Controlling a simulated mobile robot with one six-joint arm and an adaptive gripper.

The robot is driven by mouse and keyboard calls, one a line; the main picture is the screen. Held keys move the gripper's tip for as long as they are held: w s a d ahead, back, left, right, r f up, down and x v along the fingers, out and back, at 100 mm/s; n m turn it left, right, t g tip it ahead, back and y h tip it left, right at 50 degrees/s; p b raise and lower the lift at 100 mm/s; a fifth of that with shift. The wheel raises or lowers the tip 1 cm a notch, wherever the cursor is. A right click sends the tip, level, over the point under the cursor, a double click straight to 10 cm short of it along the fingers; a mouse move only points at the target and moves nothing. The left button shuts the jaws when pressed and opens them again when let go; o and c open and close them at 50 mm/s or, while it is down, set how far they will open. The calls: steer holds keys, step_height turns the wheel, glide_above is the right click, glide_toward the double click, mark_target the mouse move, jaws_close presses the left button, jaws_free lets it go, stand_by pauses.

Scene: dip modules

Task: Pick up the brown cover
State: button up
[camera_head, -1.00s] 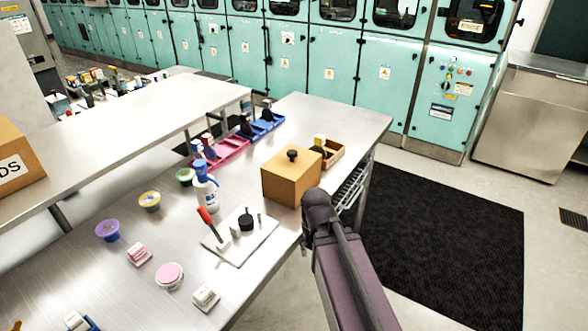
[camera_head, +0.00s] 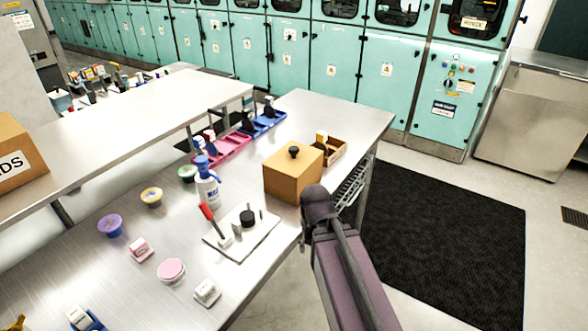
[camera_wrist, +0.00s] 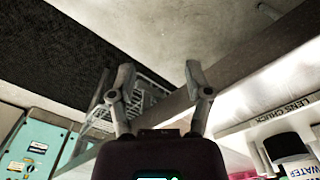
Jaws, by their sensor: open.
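The brown cover (camera_head: 288,178) is a box-shaped lid with a dark round knob on top. It sits on the steel table near the right edge in the head view. My arm reaches in from the lower right, and its end is close to the table edge, just right of the cover. The fingers are hidden in the head view. In the wrist view my gripper (camera_wrist: 152,78) is open, with its two fingers spread and nothing between them. I cannot make out the cover in the wrist view.
A white board (camera_head: 241,238) with a red-handled lever stands left of my arm. A blue-capped white bottle (camera_head: 207,188) is behind it. A wooden tray (camera_head: 335,150) sits behind the cover. Several small tubs and boxes are at the left. A black mat (camera_head: 450,240) lies on the floor.

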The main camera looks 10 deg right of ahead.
steer(key=o, duration=0.4)
steer(key=shift+r, duration=0.1)
steer(key=shift+c, duration=0.2)
step_height(320, 180, up, 29)
steer(key=t+p, duration=0.2)
steer(key=p, duration=2.7)
glide_above(293, 147)
steer(key=s, duration=0.2)
steer(key=shift+s+f, duration=0.1)
steer(key=shift+f, duration=0.1)
steer(key=f+b, duration=0.2)
steer(key=b, duration=0.1)
steer(key=w+f+b, duration=0.1)
steer(key=f+b, duration=0.4)
steer(key=f, duration=0.1)
steer(key=shift+w+f+b, duration=0.15)
steer(key=shift+f+b, duration=0.05)
steer(key=shift+b, duration=0.2)
